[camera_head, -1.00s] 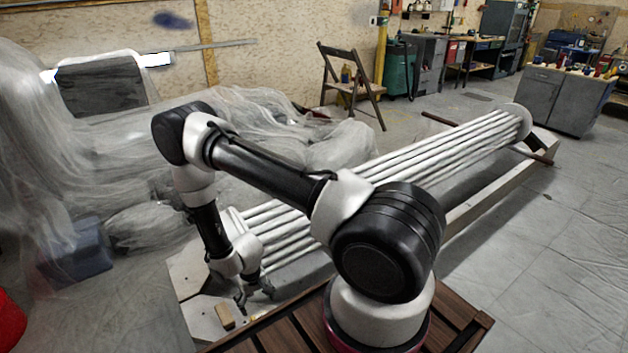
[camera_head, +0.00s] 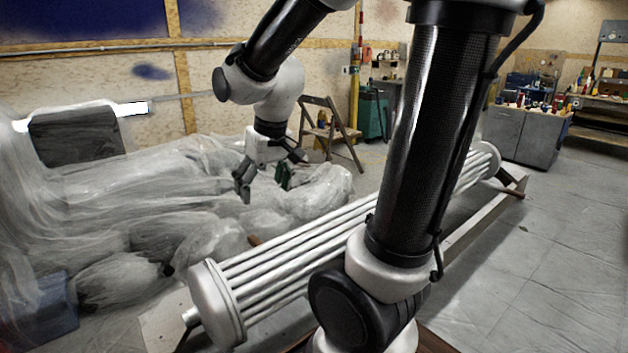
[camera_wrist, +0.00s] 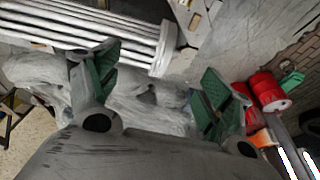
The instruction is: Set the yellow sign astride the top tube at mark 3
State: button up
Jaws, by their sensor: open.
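The bundle of white tubes (camera_head: 300,250) runs diagonally from a round end plate (camera_head: 212,300) at lower left to another at the far right. It also shows in the wrist view (camera_wrist: 85,25), along the upper left. My gripper (camera_head: 266,182) is raised beyond the bundle, above the plastic-covered heap. Its green-padded fingers stand wide apart with nothing between them, as the wrist view (camera_wrist: 155,85) shows. I cannot make out the yellow sign in either current view. The marks on the tubes are too small to read. My own arm hides part of the bundle.
Plastic sheeting (camera_head: 130,200) covers a heap on the left. A wooden chair (camera_head: 328,130) stands behind the bundle. A grey cabinet (camera_head: 525,135) stands at the back right. A red drum (camera_wrist: 267,90) shows in the wrist view. Sheeted floor (camera_head: 560,230) is clear at right.

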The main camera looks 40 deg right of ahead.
jog(key=s+d+r, duration=0.1)
jog(key=s+r, duration=0.1)
jog(key=s, duration=0.5)
jog(key=s+d+r+t, duration=0.1)
jog(key=s+d+r, duration=0.1)
jog(key=s, duration=0.5)
jog(key=shift+r, duration=0.65)
jog(key=shift+c, duration=0.5)
